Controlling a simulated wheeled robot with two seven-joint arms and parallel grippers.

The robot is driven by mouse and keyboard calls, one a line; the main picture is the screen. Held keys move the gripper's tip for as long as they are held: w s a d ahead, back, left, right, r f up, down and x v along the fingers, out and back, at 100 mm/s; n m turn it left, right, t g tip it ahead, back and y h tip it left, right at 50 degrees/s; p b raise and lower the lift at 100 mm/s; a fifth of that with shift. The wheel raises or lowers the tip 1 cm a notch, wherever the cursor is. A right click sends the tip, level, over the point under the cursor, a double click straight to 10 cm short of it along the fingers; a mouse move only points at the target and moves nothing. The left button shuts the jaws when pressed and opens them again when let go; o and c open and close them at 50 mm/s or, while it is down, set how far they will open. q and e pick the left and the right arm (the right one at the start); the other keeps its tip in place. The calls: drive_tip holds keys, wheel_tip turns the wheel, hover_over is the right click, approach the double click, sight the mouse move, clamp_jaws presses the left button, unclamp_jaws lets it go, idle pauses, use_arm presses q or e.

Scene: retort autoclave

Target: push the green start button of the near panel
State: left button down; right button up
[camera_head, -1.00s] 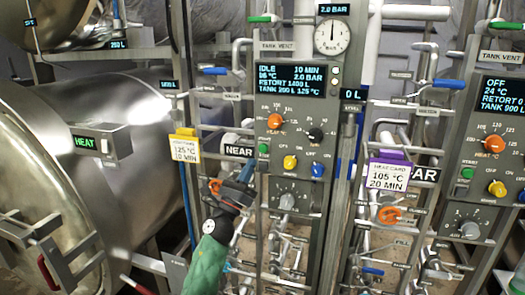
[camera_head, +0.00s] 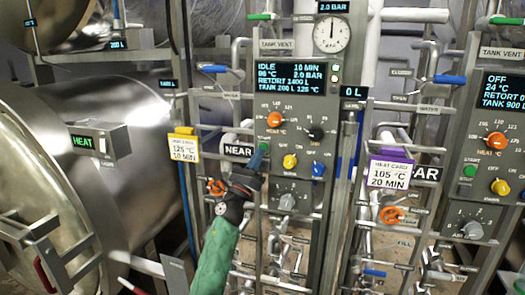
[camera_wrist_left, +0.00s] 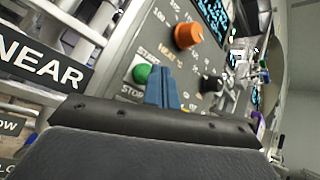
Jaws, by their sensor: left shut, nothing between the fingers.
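The near panel (camera_head: 296,110) is a grey box with a lit display reading IDLE (camera_head: 296,78). Its green start button (camera_head: 264,147) is at the panel's lower left, below the orange heat knob (camera_head: 274,119). In the left wrist view the green button (camera_wrist_left: 142,73) sits between the START and STOP lettering. My left gripper (camera_head: 257,160) is shut and empty, its blue fingertips just below the button in the head view. In the wrist view the fingertips (camera_wrist_left: 162,88) are right beside the button; I cannot tell if they touch it. My right gripper is not in view.
A yellow knob (camera_head: 290,161) and a blue knob (camera_head: 318,169) are right of the button. A NEAR sign (camera_head: 238,150) and a yellow heat card (camera_head: 184,146) are to the left. The far panel (camera_head: 492,140) stands at right. Pipes and valves crowd below.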

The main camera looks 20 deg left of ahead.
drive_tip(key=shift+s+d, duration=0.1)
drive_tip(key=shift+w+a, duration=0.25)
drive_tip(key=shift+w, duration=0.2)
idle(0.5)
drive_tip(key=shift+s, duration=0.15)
use_arm(q)
drive_tip(key=shift+w+b, duration=0.4)
drive_tip(key=shift+w, duration=0.05)
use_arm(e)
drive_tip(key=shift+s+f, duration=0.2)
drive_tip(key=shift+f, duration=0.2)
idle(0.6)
